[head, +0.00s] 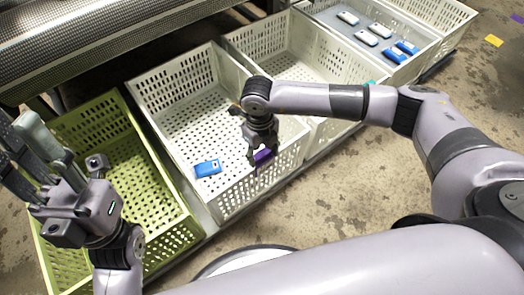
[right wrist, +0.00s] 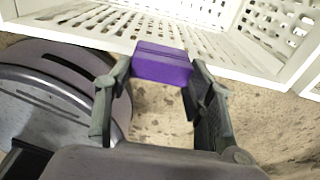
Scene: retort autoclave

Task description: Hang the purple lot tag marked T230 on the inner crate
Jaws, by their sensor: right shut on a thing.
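My right gripper (head: 261,146) is shut on a purple tag (head: 264,156) at the near rim of a white crate (head: 238,190). In the right wrist view the purple tag (right wrist: 162,65) sits between both fingertips and overlaps the edge of the white crate (right wrist: 95,35). I cannot tell whether it touches the rim, and no marking on it is legible. My left gripper (head: 18,125) is raised at the far left over the green crate (head: 165,240), its fingers apart and empty.
A blue piece (head: 207,168) lies in the white crate. Another white crate (head: 300,60) stands to its right. A farther crate holds several white and blue pieces (head: 395,54). A mesh conveyor (head: 110,30) runs behind. A yellow tag (head: 494,41) lies on the floor.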

